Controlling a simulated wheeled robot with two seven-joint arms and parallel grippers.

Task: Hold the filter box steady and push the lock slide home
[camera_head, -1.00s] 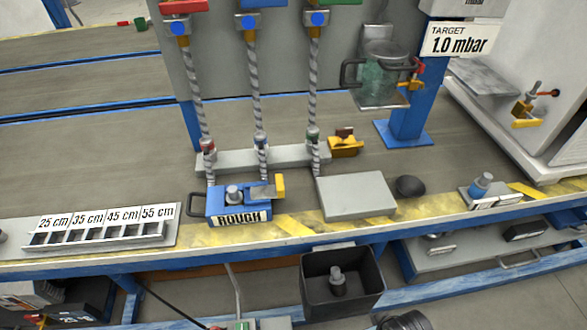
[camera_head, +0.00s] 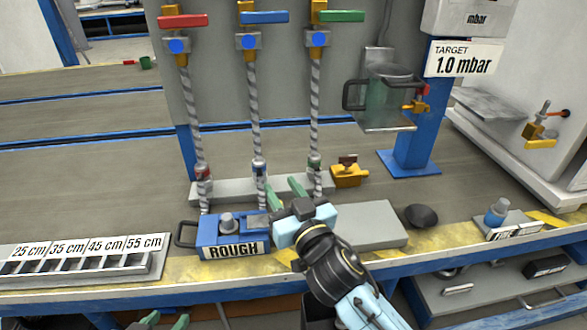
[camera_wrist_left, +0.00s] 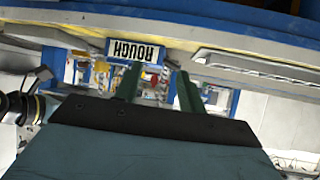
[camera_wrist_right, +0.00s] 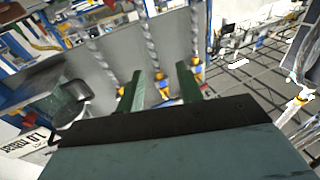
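The filter box (camera_head: 230,236) is a blue box labelled ROUGH with a grey knob on top and a dark handle at its left. It sits at the table's front edge. Its label also shows upside down in the left wrist view (camera_wrist_left: 133,50). The yellow lock slide on its right is hidden behind my right gripper. My right gripper (camera_head: 285,192) is open and empty over the box's right end; its spread fingers show in the right wrist view (camera_wrist_right: 159,85). My left gripper (camera_head: 166,320) is open and empty, low in front of the table; its fingers show in the left wrist view (camera_wrist_left: 159,85).
A grey block (camera_head: 372,226) lies right of the box, partly behind my right arm. A slotted rack (camera_head: 80,265) with length labels stands to the left. Several braided hoses (camera_head: 256,125) hang behind the box. A yellow fitting (camera_head: 349,174) and a dark round cap (camera_head: 421,215) lie further right.

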